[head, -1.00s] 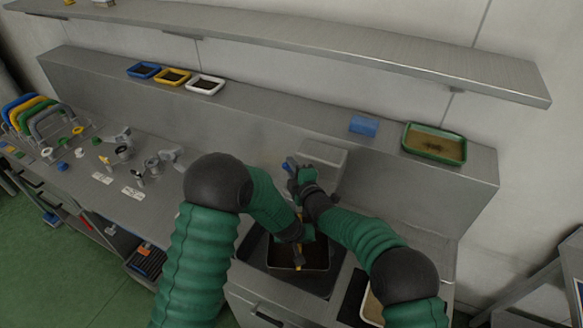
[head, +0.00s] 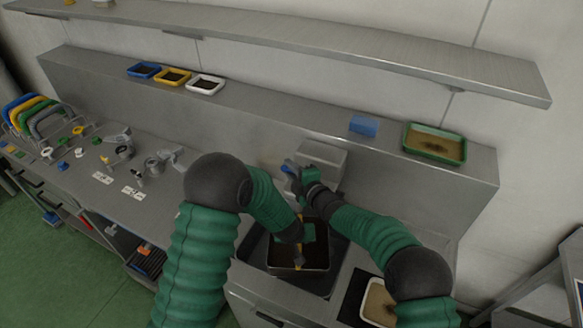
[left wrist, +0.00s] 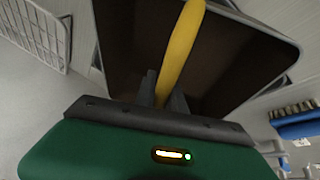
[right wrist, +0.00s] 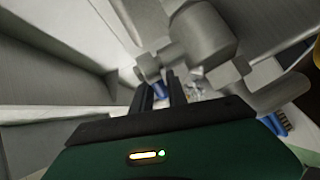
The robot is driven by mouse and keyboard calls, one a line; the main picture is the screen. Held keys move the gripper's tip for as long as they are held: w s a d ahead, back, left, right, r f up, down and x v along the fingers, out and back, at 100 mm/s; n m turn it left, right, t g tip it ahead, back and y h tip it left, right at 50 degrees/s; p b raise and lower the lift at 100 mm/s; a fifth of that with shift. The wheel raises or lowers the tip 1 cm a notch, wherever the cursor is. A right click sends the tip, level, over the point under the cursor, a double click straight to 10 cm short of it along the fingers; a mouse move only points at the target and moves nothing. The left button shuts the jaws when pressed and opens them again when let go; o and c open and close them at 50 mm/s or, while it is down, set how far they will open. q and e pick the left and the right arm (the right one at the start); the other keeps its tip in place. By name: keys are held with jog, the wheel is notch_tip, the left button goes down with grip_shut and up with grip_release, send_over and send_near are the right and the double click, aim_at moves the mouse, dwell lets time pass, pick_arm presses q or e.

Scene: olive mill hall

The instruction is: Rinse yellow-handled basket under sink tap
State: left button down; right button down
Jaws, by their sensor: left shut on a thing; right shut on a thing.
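The basket (head: 318,256), dark inside with a thin pale rim, is in the sink (head: 252,246) in the head view. My left gripper (left wrist: 165,90) is shut on its upright yellow handle (left wrist: 182,40). The basket's dark inside (left wrist: 125,40) fills the upper part of the left wrist view. My right gripper (right wrist: 162,95) is shut on the blue tap lever (right wrist: 158,89), beside the grey tap body (right wrist: 200,38). In the head view my right gripper (head: 291,172) hides much of the tap. I cannot tell whether water runs.
A green-rimmed tray (head: 436,145) and a blue block (head: 363,125) sit on the back ledge. Blue, yellow and white trays (head: 205,85) stand further left. Small parts and a rack of coloured handles (head: 35,112) occupy the left counter. A light tray (head: 378,303) lies right of the sink.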

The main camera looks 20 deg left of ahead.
jog(key=shift+s+d+f+n+g+y, duration=0.15)
jog(key=shift+s+n+g+y, duration=0.35)
jog(key=shift+n+g+y, duration=0.35)
jog(key=c, duration=1.3)
grip_release()
jog(key=shift+c, duration=0.2)
jog(key=shift+h, duration=0.25)
jog(key=v, duration=1.1)
jog(key=shift+d, duration=0.35)
